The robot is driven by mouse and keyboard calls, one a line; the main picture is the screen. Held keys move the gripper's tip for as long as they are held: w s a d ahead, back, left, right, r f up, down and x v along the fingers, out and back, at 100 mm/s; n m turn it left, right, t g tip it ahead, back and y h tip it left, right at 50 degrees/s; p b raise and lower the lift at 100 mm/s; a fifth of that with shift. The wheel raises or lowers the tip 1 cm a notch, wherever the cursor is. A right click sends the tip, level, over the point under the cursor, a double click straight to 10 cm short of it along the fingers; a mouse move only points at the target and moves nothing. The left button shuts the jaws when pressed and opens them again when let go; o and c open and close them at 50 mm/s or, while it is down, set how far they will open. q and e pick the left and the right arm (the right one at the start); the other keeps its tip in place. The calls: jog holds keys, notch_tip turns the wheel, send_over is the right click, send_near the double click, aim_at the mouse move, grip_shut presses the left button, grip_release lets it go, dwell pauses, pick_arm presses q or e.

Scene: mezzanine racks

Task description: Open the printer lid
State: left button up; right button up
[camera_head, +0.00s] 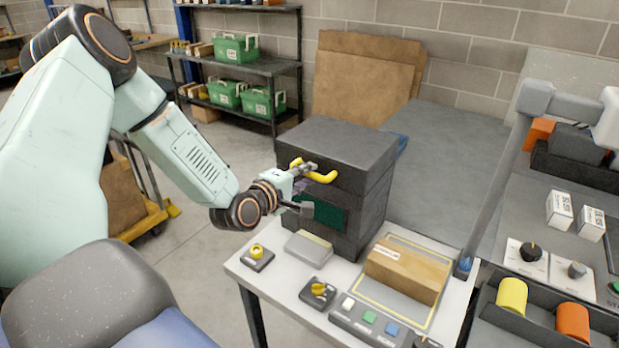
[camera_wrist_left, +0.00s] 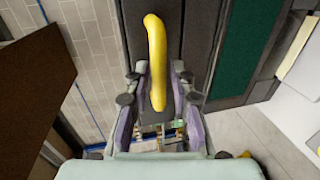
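The printer is a dark grey box (camera_head: 345,205) on the white table, with a green panel on its front. Its lid (camera_head: 338,145) is the thick top block and looks down. A curved yellow handle (camera_head: 324,177) sticks out from the lid's front, and it also shows in the left wrist view (camera_wrist_left: 157,60). My left gripper (camera_head: 308,186) is at the handle, in front of the lid. In the left wrist view its fingers (camera_wrist_left: 158,88) stand apart on both sides of the handle, with narrow gaps visible. Whether they touch it is unclear. My right gripper is not in view.
On the white table (camera_head: 252,277) are a cardboard box (camera_head: 407,269), a yellow-knobbed switch (camera_head: 257,257), a rotary switch (camera_head: 318,293) and a button panel (camera_head: 368,324). A grey post (camera_head: 497,180) stands right of the printer. Shelves (camera_head: 235,65) with green crates are behind.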

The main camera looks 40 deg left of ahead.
pick_arm(q)
jog(key=shift+x, duration=0.75)
jog(key=shift+c, duration=0.3)
grip_shut()
jog(key=shift+d, duration=0.1)
